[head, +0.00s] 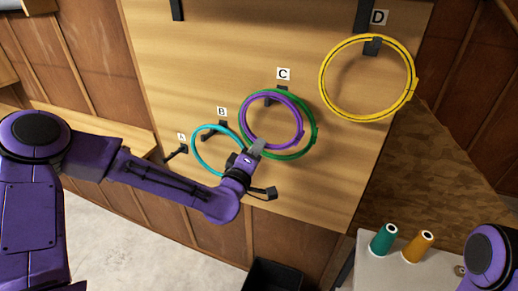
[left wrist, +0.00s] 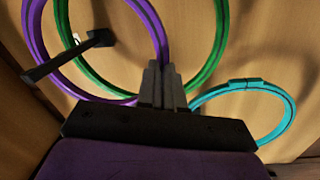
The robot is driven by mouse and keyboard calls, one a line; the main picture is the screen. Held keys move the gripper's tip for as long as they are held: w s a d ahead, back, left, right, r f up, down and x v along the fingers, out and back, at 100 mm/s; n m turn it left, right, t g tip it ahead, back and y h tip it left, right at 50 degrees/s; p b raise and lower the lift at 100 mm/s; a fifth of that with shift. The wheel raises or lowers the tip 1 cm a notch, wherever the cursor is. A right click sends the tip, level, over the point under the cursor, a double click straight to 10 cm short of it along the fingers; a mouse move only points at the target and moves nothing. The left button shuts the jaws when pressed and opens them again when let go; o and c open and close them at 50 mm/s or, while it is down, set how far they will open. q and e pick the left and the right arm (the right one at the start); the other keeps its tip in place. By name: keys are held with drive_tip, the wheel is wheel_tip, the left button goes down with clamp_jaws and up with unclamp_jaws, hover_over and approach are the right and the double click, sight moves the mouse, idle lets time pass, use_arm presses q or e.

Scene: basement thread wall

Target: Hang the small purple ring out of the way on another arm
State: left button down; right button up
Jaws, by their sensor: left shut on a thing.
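The small purple ring (head: 244,129) hangs at arm C (head: 268,100), in front of a larger green ring (head: 316,133). My left gripper (head: 256,148) is shut on the lower part of the purple ring. In the left wrist view the purple ring (left wrist: 160,38) runs into the closed fingers (left wrist: 160,80), and the green ring (left wrist: 218,50) passes behind them. Arm C (left wrist: 70,54) still passes through both rings there. A teal ring (head: 194,146) hangs at arm B (head: 212,131). A large yellow ring (head: 322,83) hangs on arm D (head: 372,47). Arm A (head: 176,153) is bare.
The arms stick out from a wooden panel (head: 230,50). The teal ring (left wrist: 290,112) is close beside my left gripper. A table (head: 385,275) at the lower right holds a green spool (head: 383,240) and an orange spool (head: 418,247). A black bin (head: 272,277) stands below.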

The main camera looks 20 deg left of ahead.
use_arm(q)
drive_tip(key=c, duration=1)
unclamp_jaws()
drive_tip(key=s, duration=0.9)
drive_tip(key=shift+a, duration=0.15)
